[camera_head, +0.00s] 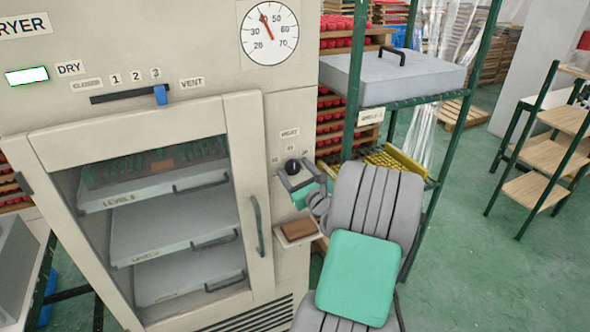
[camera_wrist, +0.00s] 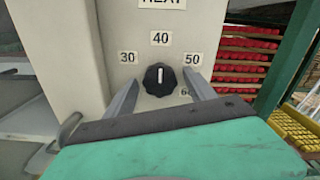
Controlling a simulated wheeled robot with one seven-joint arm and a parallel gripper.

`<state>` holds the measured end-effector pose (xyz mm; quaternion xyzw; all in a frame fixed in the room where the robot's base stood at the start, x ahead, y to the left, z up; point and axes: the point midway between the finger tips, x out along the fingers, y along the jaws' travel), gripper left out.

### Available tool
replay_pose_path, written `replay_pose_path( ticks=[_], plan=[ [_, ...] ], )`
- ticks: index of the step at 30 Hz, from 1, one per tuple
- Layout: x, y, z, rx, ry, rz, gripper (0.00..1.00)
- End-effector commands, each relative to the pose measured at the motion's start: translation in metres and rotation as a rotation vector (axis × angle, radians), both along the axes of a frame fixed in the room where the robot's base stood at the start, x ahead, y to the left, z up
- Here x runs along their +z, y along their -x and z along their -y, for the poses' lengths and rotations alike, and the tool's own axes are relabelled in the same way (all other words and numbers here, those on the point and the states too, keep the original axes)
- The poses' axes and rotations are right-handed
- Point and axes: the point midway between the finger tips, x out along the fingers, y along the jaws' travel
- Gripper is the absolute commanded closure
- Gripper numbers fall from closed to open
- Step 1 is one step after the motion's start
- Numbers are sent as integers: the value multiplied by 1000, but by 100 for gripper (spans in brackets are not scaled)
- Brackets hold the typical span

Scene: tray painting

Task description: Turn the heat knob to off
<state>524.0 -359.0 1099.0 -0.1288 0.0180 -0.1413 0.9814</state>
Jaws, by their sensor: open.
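The black round heat knob (camera_wrist: 160,79) sits on the cream dryer panel under the HEAT label, with its white mark pointing up towards 40. The labels 30, 40, 50 and a partly covered 60 surround it; I cannot see an off label. In the head view the knob (camera_head: 292,166) is small, right of the dryer door. My gripper (camera_wrist: 161,90) is open, with one finger to each side of the knob and a gap on both sides. In the head view my gripper (camera_head: 296,178) is right at the panel, partly covering the area below the knob.
The dryer door (camera_head: 245,130) is closed, with its handle (camera_head: 257,225) left of my gripper. A small ledge holding a brown block (camera_head: 298,229) is below. A green-framed rack (camera_head: 352,80) with a grey lidded tray (camera_head: 395,78) stands close on the right.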

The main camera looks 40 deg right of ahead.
Motion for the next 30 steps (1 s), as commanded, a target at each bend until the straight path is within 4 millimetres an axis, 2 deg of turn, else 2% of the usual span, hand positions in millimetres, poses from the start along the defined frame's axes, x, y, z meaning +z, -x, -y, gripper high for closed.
replay_pose_path(
  ticks=[5, 27, 30],
  plan=[
    [-1, 0, 0, 0, 0, -1, 36],
    [-1, 0, 0, 0, 1, -1, 96],
    [-1, 0, 0, 0, 1, -1, 98]
  ],
)
